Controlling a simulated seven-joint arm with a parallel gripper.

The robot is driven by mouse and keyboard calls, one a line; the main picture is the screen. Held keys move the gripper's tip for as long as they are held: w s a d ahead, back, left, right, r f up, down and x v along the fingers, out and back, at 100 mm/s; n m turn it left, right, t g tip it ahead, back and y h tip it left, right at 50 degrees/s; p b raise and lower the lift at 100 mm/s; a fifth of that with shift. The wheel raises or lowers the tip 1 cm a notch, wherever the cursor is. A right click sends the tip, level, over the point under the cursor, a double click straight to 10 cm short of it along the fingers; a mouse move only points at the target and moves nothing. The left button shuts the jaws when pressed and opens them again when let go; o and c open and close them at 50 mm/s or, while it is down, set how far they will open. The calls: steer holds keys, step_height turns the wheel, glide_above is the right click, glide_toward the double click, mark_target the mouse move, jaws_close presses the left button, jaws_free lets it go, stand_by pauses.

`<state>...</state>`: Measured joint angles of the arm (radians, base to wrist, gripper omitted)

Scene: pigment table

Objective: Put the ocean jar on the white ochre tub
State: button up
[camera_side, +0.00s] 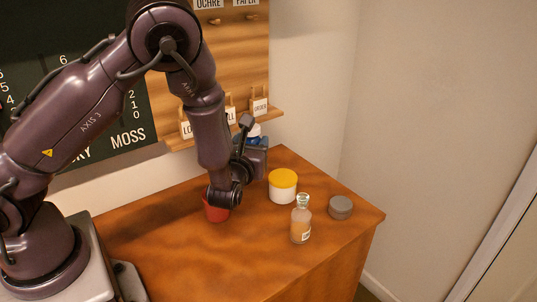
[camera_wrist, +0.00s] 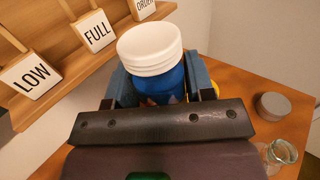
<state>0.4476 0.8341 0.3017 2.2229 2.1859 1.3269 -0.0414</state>
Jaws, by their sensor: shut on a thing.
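The ocean jar, blue with a white lid, sits between the fingers of my gripper (camera_wrist: 160,90) in the wrist view, with its white lid (camera_wrist: 150,46) uppermost and its blue side (camera_wrist: 165,84) partly hidden. In the side view my gripper (camera_side: 256,146) is shut on the jar (camera_side: 254,137), which is mostly hidden behind it. The white ochre tub (camera_side: 283,192), white with a yellow lid, stands on the wooden table to the right of and below my gripper. In the wrist view only yellow slivers show beside the fingers.
A clear glass bottle with peach contents (camera_side: 301,222) stands in front of the tub. A grey round tin (camera_side: 340,208) is to its right. A red container (camera_side: 215,212) is partly hidden by my arm. A wooden rack with label tags (camera_side: 259,106) is behind.

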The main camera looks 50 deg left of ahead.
steer(key=s+d+r, duration=0.1)
steer(key=s+r, duration=0.2)
steer(key=s, duration=0.3)
steer(key=w+f, duration=0.3)
steer(key=w, duration=0.1)
steer(key=w+a+f, duration=0.1)
steer(key=w+f, duration=0.2)
steer(key=w, duration=0.1)
steer(key=w+a+f, duration=0.1)
steer(key=w+f, duration=0.2)
steer(key=w, duration=0.2)
steer(key=shift+f, duration=0.25)
steer(key=shift+w+f, duration=0.15)
steer(key=shift+f, duration=1.5)
steer(key=shift+f, duration=0.15)
steer(key=o, duration=1)
steer(key=shift+o, duration=0.2)
